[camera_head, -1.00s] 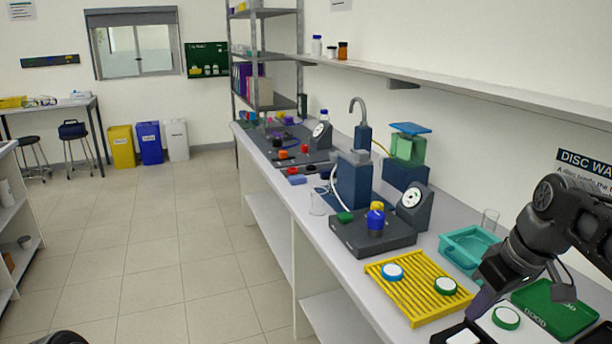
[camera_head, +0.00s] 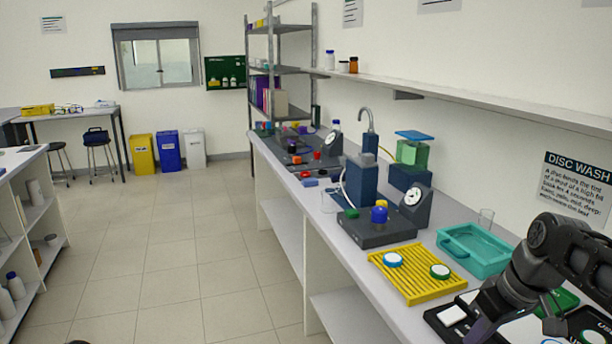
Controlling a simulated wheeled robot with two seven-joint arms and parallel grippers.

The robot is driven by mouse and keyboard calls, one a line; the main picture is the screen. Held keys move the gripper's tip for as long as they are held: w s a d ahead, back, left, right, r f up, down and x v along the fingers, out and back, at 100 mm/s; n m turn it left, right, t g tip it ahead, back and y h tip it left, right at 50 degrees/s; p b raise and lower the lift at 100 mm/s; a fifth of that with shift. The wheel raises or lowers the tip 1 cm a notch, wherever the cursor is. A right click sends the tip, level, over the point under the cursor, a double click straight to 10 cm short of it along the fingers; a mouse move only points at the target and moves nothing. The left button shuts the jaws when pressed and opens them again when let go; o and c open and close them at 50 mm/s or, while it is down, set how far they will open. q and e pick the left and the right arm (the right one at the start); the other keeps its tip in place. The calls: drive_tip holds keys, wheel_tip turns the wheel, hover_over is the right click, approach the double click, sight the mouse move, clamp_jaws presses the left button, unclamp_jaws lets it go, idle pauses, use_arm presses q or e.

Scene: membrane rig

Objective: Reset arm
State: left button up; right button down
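My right arm comes in from the right edge over the near end of the bench. Its gripper (camera_head: 476,328) points down beside a black tray (camera_head: 437,321) that holds a white square pad. I cannot see whether its fingers are open or shut, or whether they hold anything. My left gripper is not in view. A yellow slatted rack (camera_head: 415,288) lies on the bench left of my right arm. It carries a blue-rimmed white disc (camera_head: 393,260) and a green-rimmed white disc (camera_head: 439,271).
A teal basin (camera_head: 473,252) stands right of the rack, close to my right arm. Behind the rack is a dark rig with a gauge (camera_head: 413,196) and a blue knob (camera_head: 379,214). A green tray (camera_head: 562,300) is partly hidden by my arm. The floor at left is clear.

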drive_tip(key=a+f+m, duration=0.1)
drive_tip(key=a+f, duration=0.4)
drive_tip(key=f, duration=0.4)
drive_tip(key=a+f+g+y, duration=0.1)
drive_tip(key=a+f, duration=0.3)
drive_tip(key=f, duration=0.5)
drive_tip(key=a+f+m, duration=0.1)
drive_tip(key=a+f, duration=0.4)
drive_tip(key=f, duration=0.5)
drive_tip(key=s+a+f+m, duration=0.1)
drive_tip(key=s+a+f, duration=0.4)
drive_tip(key=s+f, duration=0.3)
drive_tip(key=s+a+f+m+g+y, duration=0.1)
drive_tip(key=s+a+f, duration=0.5)
drive_tip(key=s, duration=0.6)
wheel_tip(320, 180, down, 2)
drive_tip(key=shift+f+m, duration=0.1)
drive_tip(key=shift+m, duration=0.5)
drive_tip(key=shift+w+a, duration=0.1)
